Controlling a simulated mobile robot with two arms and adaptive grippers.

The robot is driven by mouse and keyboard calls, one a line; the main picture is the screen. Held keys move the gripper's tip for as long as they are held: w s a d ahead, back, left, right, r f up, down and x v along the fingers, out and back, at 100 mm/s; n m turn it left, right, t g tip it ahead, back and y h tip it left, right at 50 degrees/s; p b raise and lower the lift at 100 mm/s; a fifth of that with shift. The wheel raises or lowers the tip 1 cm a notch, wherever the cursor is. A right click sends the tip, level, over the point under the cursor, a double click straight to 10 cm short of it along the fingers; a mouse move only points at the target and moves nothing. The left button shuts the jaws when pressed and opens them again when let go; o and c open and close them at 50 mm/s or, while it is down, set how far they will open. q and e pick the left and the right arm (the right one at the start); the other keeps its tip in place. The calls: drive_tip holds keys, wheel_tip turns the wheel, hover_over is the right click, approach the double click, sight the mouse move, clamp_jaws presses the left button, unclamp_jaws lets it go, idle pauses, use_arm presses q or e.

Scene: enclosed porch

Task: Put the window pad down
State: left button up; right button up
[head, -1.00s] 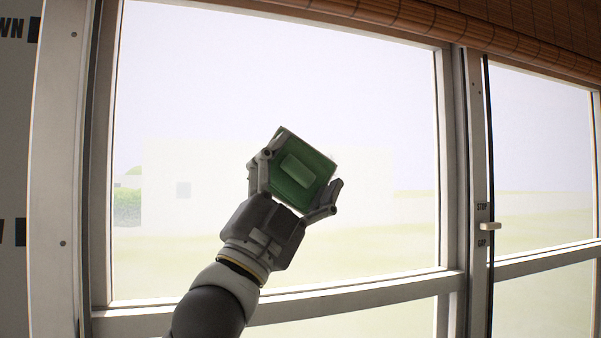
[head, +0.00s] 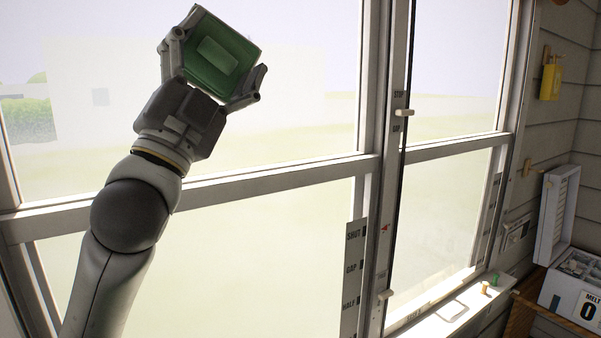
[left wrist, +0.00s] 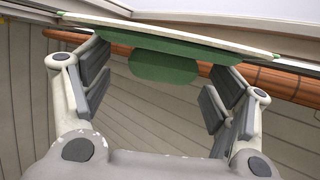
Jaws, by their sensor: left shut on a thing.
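The window pad (head: 219,55) is a green square with a raised green block on its near face. My left gripper (head: 211,72) is shut on it by two opposite edges and holds it up in front of the large upper window pane. In the left wrist view the pad (left wrist: 165,65) shows almost edge-on between the two fingers, with a pale rim on its far side. Whether it touches the glass cannot be told. My right gripper is in neither view.
A window sill (head: 455,308) runs at the lower right, with small green and yellow pegs on it. An open white box (head: 575,270) marked "MELT 0" stands on the far right. A yellow bottle-like thing (head: 550,78) hangs on the wall. Window latches (head: 404,113) stick out from the frame.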

use_arm(q)
drive_tip(key=w+f+b, duration=0.1)
drive_tip(key=w+f, duration=0.2)
drive_tip(key=f, duration=0.7)
drive_tip(key=w+f+b, duration=0.2)
drive_tip(key=f, duration=0.7)
wheel_tip(320, 180, down, 20)
drive_tip(key=s+y+b, duration=0.1)
drive_tip(key=s+b, duration=0.1)
drive_tip(key=b, duration=0.1)
use_arm(e)
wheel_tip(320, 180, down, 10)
drive_tip(key=b, duration=0.4)
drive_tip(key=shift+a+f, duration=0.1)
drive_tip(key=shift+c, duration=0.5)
use_arm(q)
drive_tip(key=s+a+f+n+y, duration=0.1)
drive_tip(key=s+a+f+y, duration=0.1)
drive_tip(key=s+f, duration=0.4)
drive_tip(key=s+a+f+n+t+y, duration=0.1)
drive_tip(key=s+f+y, duration=0.3)
drive_tip(key=f, duration=0.7)
drive_tip(key=s+a+f+n+t+y, duration=0.1)
drive_tip(key=s+a+f+n+y, duration=0.1)
drive_tip(key=s+f, duration=0.6)
drive_tip(key=shift+s+a+f+n+y, duration=0.3)
drive_tip(key=shift+a+f+n+y, duration=0.1)
drive_tip(key=shift+a+y, duration=0.4)
